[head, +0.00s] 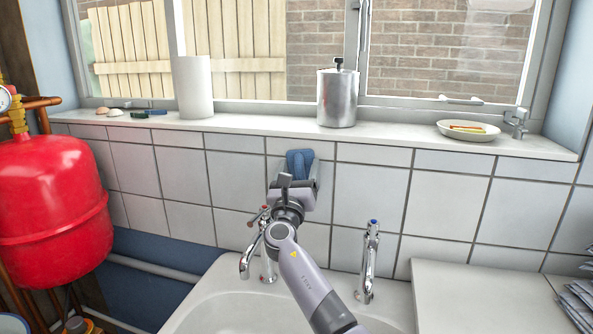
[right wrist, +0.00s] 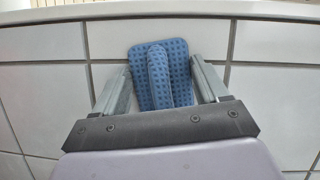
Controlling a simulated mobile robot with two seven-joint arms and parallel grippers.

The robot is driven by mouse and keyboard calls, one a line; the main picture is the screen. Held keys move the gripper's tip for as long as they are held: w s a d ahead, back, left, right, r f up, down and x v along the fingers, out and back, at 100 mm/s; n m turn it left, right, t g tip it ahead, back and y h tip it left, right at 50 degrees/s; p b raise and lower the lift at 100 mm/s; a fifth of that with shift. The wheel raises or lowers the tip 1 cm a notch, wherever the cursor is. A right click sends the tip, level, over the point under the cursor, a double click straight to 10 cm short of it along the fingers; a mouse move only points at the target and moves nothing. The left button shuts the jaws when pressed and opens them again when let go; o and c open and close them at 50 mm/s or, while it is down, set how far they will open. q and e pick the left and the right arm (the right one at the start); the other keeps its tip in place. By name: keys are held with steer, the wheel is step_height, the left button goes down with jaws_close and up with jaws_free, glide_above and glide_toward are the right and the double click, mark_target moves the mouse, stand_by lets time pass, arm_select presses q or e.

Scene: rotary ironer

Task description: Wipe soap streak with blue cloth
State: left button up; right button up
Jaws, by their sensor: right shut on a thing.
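The blue cloth (head: 300,158) is at the white tiled wall, just below the window sill. In the right wrist view the cloth (right wrist: 179,60) is a dotted blue pad, flat against or close to the tiles, with a raised ridge in its middle. My right gripper (right wrist: 161,78) is shut on this cloth, one finger on each side of the ridge. In the head view my right gripper (head: 297,170) reaches up over the sink to the wall. No soap streak can be made out; the cloth and gripper cover part of the tiles. My left gripper is not in view.
Two taps, left (head: 254,247) and right (head: 370,258), stand beside my right arm at the sink (head: 225,296). The sill (head: 250,120) above holds a paper roll (head: 193,88), a metal canister (head: 337,98) and a dish (head: 468,131). A red tank (head: 50,215) is at left.

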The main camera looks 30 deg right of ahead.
steer(key=shift+s+d+r+p, duration=0.2)
steer(key=shift+s+d+p, duration=0.4)
steer(key=shift+s, duration=0.1)
steer(key=shift+s+d+f+p, duration=0.15)
steer(key=shift+s+d+p, duration=0.25)
steer(key=shift+s+d, duration=0.25)
steer(key=shift+a, duration=0.15)
steer(key=shift+w+a+b, duration=0.45)
steer(key=shift+w+b, duration=0.1)
steer(key=shift+w, duration=0.05)
steer(key=shift+w+a+b, duration=0.4)
steer(key=shift+w+b, duration=0.1)
steer(key=shift+w, duration=0.1)
steer(key=shift+w+a, duration=0.3)
steer(key=shift+w, duration=0.05)
